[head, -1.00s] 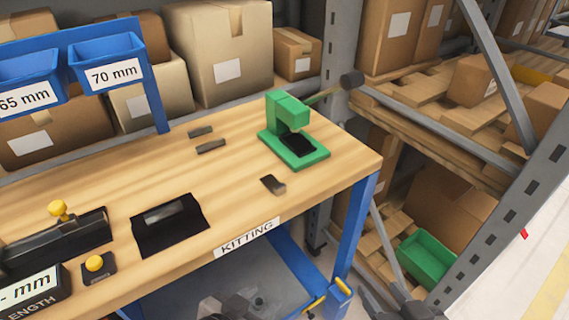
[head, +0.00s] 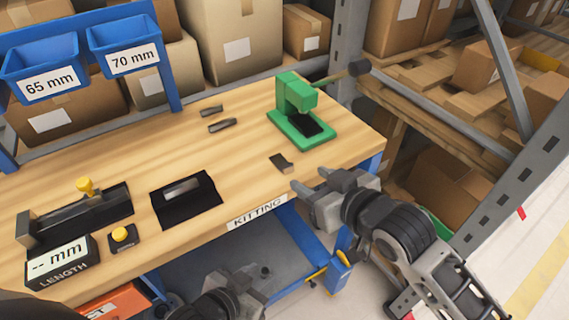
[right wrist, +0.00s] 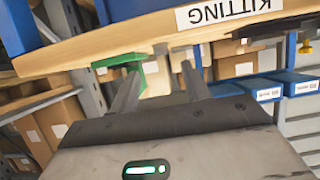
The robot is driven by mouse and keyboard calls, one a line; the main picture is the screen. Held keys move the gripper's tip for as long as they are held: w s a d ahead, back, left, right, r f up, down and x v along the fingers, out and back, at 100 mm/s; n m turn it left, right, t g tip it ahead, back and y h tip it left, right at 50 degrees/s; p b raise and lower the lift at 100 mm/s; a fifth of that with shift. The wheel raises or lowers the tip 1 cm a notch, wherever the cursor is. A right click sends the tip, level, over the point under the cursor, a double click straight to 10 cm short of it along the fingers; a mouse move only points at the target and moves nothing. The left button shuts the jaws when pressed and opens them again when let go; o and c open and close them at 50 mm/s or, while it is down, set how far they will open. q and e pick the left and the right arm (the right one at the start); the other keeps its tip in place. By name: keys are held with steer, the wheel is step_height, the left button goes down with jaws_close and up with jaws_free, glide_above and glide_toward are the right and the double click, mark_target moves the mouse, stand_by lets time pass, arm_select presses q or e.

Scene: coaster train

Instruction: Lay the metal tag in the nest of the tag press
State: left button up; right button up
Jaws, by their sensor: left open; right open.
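The green tag press (head: 295,100) stands at the right end of the workbench, with a dark nest (head: 309,125) in its base. A small dark metal piece (head: 281,163) lies on the wood in front of it; I cannot tell for sure if this is the tag. A grey metal piece (head: 183,187) lies on a black mat (head: 200,212). My right gripper (head: 318,184) is open and empty near the bench's front edge, just right of the dark piece. Its fingers also show in the right wrist view (right wrist: 160,85). My left gripper (head: 232,285) is open, low in front of the bench.
Two more metal pieces (head: 222,125) lie left of the press. A slide gauge (head: 80,215), yellow button (head: 120,234) and length display (head: 62,265) stand at the left. Blue bins (head: 128,45) hang behind. The press lever (head: 345,72) sticks out to the right.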

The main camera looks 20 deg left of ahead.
mark_target(290, 168)
steer(key=shift+x, duration=3.6)
steer(key=shift+s, duration=0.15)
steer(key=shift+c, duration=0.4)
jaws_close()
